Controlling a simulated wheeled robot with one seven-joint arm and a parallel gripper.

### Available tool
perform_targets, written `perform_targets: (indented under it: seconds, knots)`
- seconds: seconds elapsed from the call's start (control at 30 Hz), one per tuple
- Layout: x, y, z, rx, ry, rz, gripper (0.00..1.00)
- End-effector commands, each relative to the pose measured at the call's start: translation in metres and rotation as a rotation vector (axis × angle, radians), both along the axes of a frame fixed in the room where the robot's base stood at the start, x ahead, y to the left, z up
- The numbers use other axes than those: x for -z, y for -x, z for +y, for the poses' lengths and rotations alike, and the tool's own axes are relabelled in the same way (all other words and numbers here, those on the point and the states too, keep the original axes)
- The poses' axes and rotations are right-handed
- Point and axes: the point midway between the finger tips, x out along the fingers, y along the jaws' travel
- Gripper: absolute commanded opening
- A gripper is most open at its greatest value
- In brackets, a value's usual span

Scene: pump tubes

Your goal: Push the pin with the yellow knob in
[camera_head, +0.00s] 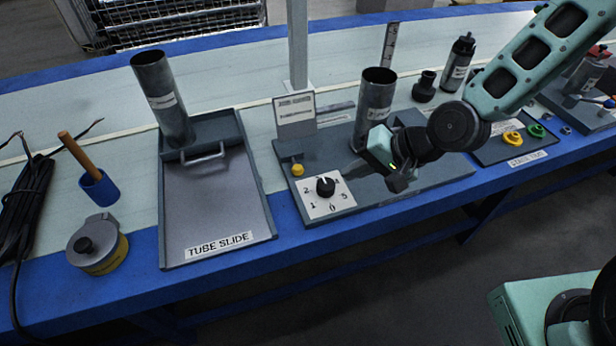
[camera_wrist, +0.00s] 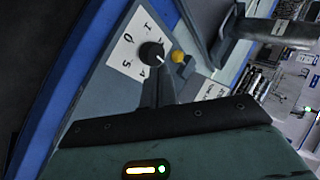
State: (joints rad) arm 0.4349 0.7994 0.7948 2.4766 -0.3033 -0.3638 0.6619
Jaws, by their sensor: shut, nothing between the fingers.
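The pin's yellow knob (camera_head: 297,170) stands at the left end of a grey base plate, behind a white dial card. In the wrist view the yellow knob (camera_wrist: 178,57) shows just beyond my fingertips and a little to the right. My gripper (camera_head: 352,172) is shut and empty. It is above the plate, to the right of the yellow knob and apart from it in the head view. The shut fingers also show in the wrist view (camera_wrist: 157,80). The pin's shaft is too small to make out clearly.
A black dial (camera_head: 326,187) sits on the numbered card, close in front of the knob. A sign (camera_head: 295,112) and an upright tube (camera_head: 374,108) stand behind. The tube slide tray (camera_head: 216,220) is to the left. A tray with yellow and green rings (camera_head: 513,138) is right.

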Motion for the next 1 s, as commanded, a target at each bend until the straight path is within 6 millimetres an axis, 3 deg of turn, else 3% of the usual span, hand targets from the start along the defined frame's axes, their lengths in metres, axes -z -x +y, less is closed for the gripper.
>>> perform_targets:
  seconds: [0.03,0.23,0.67,1.0]
  knots:
    - [0.011,-0.007,-0.001,0.049,-0.054,0.006,0.0]
    - [0.014,-0.026,-0.002,0.163,-0.184,0.004,0.0]
    - [0.013,-0.03,-0.002,0.182,-0.206,0.003,0.0]
    - [0.041,-0.046,0.029,0.178,-0.207,0.003,0.0]
